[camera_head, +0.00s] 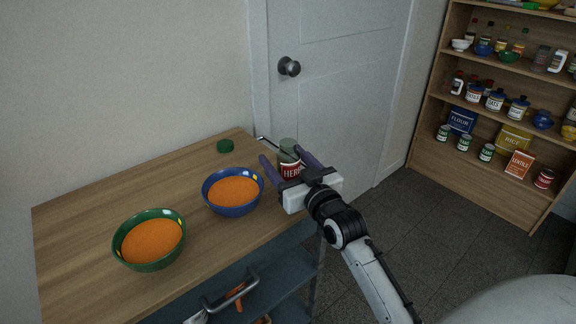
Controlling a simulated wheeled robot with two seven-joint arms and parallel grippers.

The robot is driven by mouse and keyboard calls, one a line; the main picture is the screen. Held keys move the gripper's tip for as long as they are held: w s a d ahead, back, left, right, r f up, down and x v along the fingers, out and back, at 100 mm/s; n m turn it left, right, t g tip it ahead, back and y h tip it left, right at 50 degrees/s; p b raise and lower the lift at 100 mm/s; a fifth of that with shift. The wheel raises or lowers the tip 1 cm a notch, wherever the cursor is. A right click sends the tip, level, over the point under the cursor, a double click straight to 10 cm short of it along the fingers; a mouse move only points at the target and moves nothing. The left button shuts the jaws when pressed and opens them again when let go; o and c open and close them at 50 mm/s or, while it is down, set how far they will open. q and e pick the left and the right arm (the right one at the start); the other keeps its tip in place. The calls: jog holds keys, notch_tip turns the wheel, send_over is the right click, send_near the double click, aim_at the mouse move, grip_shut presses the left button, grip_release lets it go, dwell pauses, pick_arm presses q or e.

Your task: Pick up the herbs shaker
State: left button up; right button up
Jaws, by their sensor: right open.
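The herbs shaker (289,168) stands upright near the right end of the wooden table (120,193). It has a greenish top and a red label with partly hidden lettering. My right gripper (283,157) reaches in from the lower right. Its two purple-blue fingers are open, one on each side of the shaker. I cannot tell whether the fingers touch it. The gripper's white body hides the lower right part of the shaker. My left gripper is not in view.
A blue bowl (212,208) and a green bowl (122,255), both holding orange contents, stand left of the shaker. A small green lid (225,146) lies behind them. A thin metal utensil handle (264,141) shows beside the shaker. A stocked shelf (462,57) stands right.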

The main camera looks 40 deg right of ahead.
jog(key=shift+w+d, duration=0.15)
jog(key=shift+w, duration=0.8)
jog(key=shift+c, duration=0.4)
